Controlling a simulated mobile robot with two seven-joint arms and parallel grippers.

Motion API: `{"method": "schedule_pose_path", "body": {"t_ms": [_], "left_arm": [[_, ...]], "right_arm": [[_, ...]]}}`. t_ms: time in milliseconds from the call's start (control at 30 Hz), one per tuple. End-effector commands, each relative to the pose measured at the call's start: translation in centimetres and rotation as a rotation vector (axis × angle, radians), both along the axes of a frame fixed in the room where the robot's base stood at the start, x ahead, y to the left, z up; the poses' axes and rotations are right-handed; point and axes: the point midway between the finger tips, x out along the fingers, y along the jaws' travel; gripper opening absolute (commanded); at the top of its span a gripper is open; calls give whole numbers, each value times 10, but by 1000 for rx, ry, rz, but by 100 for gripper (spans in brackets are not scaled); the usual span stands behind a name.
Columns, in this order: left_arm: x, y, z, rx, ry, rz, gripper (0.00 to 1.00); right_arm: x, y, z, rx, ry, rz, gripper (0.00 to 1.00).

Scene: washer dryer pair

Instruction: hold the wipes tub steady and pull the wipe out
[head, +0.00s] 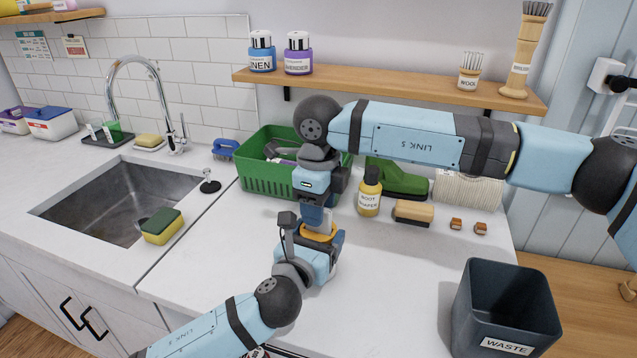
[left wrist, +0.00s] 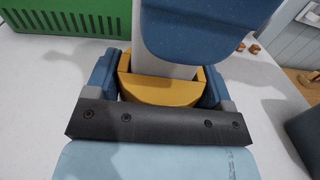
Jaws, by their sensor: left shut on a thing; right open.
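A yellow-orange round-edged thing (head: 322,231), likely the wipes tub, stands on the white counter in front of the green basket. My left gripper (head: 316,240) is shut on it. In the left wrist view the tub (left wrist: 160,91) sits between the blue fingers of the left gripper (left wrist: 170,90). My right gripper (head: 314,212) is open, pointing down directly over the tub. In the left wrist view a blue part of it hides much of the tub's top. A pale strip (left wrist: 166,68) shows between them; I cannot tell whether it is the wipe or a gripper part.
A green basket (head: 262,186) stands just behind the grippers. A yellow bottle (head: 369,194), a brush (head: 413,212) and two small brown blocks (head: 468,226) are to the right. A dark waste bin (head: 505,310) stands front right. The sink (head: 120,200) and a sponge (head: 162,226) are left.

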Motion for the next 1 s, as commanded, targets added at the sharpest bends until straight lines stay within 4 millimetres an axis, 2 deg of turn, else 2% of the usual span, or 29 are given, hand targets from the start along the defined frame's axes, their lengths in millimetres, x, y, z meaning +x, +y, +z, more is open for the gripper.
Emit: {"method": "schedule_pose_path", "body": {"t_ms": [200,467,667,733,767,800,833,1000], "left_arm": [[0,0,0,0,0,0,48],[0,0,0,0,0,0,48],[0,0,0,0,0,0,48],[0,0,0,0,0,0,48],[0,0,0,0,0,0,48],[0,0,0,0,0,0,48],[0,0,0,0,1,0,48],[0,0,0,0,1,0,48]], "right_arm": [[0,0,-13,0,-1,0,47],[0,0,-13,0,-1,-1,47],[0,0,-13,0,-1,-1,1],[0,0,-13,0,-1,-1,0],[0,0,-13,0,-1,-1,11],[0,0,-13,0,-1,-1,2],[0,0,-13,0,-1,-1,0],[0,0,-13,1,-1,-1,0]]}}
